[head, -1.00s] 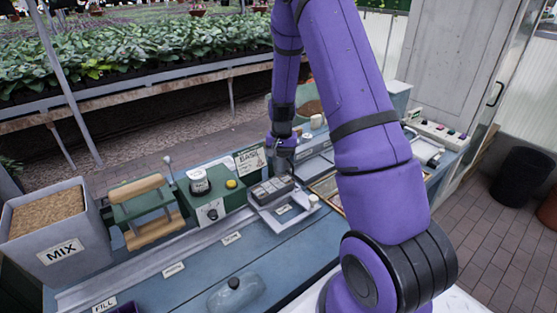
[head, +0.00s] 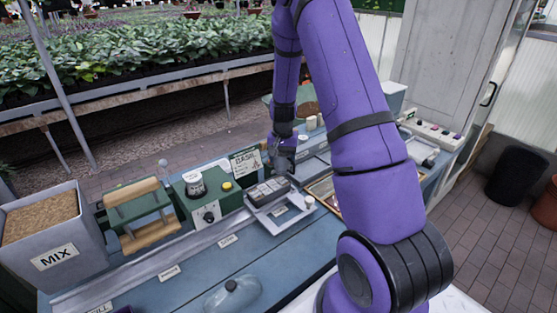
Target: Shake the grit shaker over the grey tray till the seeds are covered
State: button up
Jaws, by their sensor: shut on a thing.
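The grey tray (head: 283,182) with dark cells sits near the middle of the bench, on a pale stand at the end of a long rail. My gripper (head: 284,163) is just above and behind the tray's far end, pointing down. It is shut on a small greyish thing, apparently the grit shaker, which is too small and blended with the fingers to make out clearly. Whether grit is falling, and how far the seeds are covered, cannot be seen at this size.
A green machine (head: 208,205) with a yellow button stands left of the tray, beside a wooden roller frame (head: 140,212) and a MIX bin (head: 52,253). A sign (head: 245,162) stands behind the tray. A clear domed lid (head: 232,294) lies in front. My arm hides part of the bench's right side.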

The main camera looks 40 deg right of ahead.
jog(key=shift+a, duration=1.4)
jog(key=shift+d, duration=2)
jog(key=shift+r, duration=0.1)
jog(key=shift+r, duration=2.95)
jog(key=shift+f, duration=0.1)
jog(key=shift+f, duration=2.9)
